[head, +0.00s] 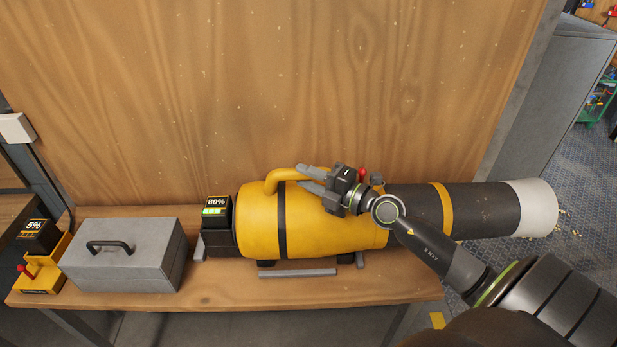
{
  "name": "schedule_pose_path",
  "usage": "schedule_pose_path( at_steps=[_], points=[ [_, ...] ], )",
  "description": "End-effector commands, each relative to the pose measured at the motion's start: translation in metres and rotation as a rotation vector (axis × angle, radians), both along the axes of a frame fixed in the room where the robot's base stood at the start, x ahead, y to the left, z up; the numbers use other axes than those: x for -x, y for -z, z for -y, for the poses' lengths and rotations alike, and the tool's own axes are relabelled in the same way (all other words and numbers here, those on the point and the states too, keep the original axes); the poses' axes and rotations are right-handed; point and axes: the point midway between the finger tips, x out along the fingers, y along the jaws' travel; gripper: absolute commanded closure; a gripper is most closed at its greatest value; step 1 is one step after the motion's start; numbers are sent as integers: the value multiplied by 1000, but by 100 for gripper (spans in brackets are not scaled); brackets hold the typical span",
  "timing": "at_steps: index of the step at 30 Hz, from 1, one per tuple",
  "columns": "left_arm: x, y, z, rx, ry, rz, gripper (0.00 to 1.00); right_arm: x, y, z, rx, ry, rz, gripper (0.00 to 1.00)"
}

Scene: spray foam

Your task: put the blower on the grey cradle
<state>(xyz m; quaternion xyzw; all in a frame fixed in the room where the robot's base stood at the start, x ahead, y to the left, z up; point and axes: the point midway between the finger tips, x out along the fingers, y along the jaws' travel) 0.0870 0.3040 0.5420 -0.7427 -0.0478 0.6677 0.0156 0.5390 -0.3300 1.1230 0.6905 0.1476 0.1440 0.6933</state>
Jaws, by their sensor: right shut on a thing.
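The blower (260,222) has a yellow body, a black tube with a yellow band and a pale nozzle end pointing right. A battery block (216,211) reading 80% is at its left end. The blower lies level over the grey cradle (297,273), whose low grey bars show at the left end and along the front; the rest is hidden under the body. I cannot tell whether it rests fully on the cradle. My right gripper (314,179) is shut on the blower's yellow top handle (274,181). My left gripper is not in view.
A grey toolbox (120,258) stands on the wooden bench (225,290), left of the blower. A yellow charger (43,273) with a 5% battery is at the far left. A wooden panel (250,90) rises behind. The tube overhangs the bench's right end.

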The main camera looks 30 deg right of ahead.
Motion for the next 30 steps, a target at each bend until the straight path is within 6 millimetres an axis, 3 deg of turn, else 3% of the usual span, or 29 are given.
schedule_pose_path(
  at_steps=[30],
  points=[
    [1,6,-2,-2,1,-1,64,0,10,-1,-1,0,4,100]
  ],
)
